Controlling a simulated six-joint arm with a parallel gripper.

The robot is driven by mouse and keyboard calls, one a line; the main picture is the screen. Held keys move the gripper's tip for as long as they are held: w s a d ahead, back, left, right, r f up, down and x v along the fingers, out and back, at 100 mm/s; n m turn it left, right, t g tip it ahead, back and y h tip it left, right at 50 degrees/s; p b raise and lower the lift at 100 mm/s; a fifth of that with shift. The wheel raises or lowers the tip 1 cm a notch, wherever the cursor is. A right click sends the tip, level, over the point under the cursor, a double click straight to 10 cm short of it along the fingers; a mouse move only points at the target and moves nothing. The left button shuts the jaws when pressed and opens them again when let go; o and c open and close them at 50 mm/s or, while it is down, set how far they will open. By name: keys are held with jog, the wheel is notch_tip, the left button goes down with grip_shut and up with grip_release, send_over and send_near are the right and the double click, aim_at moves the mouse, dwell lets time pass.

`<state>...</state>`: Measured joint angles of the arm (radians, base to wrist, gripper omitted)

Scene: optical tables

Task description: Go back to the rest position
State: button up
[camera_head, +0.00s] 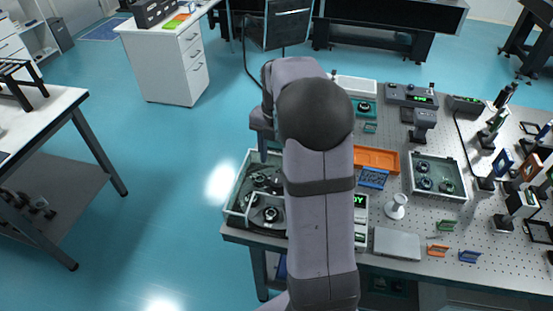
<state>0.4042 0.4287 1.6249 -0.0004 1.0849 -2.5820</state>
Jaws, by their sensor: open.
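My arm rises through the middle of the view, with its dark rounded elbow in front. My gripper (263,148) shows only in part, left of the elbow. It points down above the far end of a grey-green tray (233,206) at the table's left edge, and it is open. The arm hides much of the gripper, and I see nothing held in it. I cannot tell its exact height above the tray.
The perforated optical table (405,225) holds an orange tray (376,158), a bin of round parts (439,184), a grey plate (397,243) and several mounted optics at right. A white drawer cabinet (170,65) stands behind. Blue floor (165,190) is clear at left.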

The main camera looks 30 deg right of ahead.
jog(key=s+a+f+m, duration=0.3)
jog(key=s+a+m, duration=0.6)
jog(key=m, duration=0.4)
jog(key=s+a+f+m, duration=0.2)
jog(key=s+a+m, duration=0.6)
jog(key=s+m, duration=0.3)
notch_tip(320, 180, down, 14)
jog(key=w+m+b, duration=0.1)
jog(key=b, duration=1.3)
jog(key=shift+w+a, duration=0.15)
jog(key=shift+w, duration=0.1)
jog(key=shift+f, duration=0.15)
notch_tip(320, 180, down, 25)
jog(key=b, duration=2.5)
